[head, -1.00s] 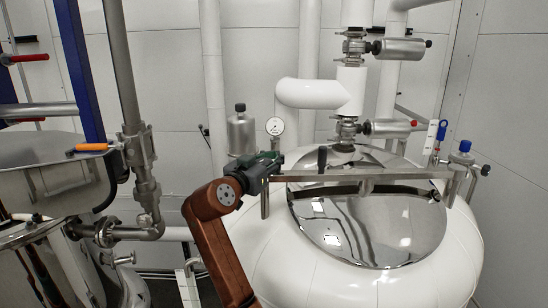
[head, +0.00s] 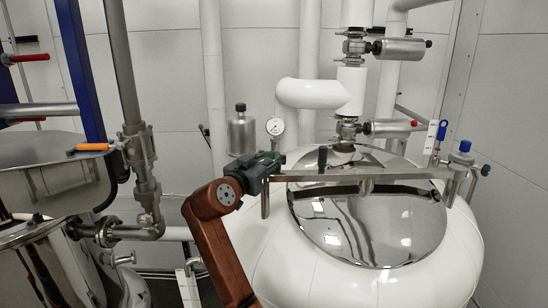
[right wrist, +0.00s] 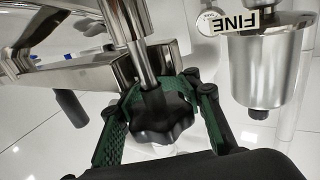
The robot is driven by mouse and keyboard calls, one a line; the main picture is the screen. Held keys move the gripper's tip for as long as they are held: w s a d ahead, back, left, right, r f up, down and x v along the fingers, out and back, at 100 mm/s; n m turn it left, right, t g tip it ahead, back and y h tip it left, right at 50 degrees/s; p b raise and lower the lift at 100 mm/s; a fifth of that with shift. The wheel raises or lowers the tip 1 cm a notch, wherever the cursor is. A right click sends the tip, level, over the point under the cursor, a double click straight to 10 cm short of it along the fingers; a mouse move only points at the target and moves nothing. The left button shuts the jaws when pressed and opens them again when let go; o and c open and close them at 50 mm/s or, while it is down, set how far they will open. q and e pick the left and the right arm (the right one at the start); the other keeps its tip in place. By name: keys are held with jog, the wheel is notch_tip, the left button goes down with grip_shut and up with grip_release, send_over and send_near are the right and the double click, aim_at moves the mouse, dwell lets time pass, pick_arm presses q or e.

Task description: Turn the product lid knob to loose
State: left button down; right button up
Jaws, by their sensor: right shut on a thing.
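The product lid knob (right wrist: 163,120) is a black lobed knob on a steel threaded rod, seen in the right wrist view. My right gripper (right wrist: 160,88) has its green-padded fingers on either side of it and is shut on it. In the head view, my right gripper (head: 267,160) is at the left end of the steel bar (head: 340,178) across the polished lid (head: 370,225), and it hides the knob. My left gripper is not in view.
The lid sits on a white rounded tank (head: 285,265). A pressure gauge (head: 275,126) and a steel canister (head: 241,132) stand just behind the gripper. Another steel vessel (head: 50,155) is at the left. A second black knob (head: 485,170) is at the bar's right end.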

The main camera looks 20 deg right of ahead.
jog(key=o, duration=1.2)
jog(key=shift+a, duration=0.1)
jog(key=v, duration=1.2)
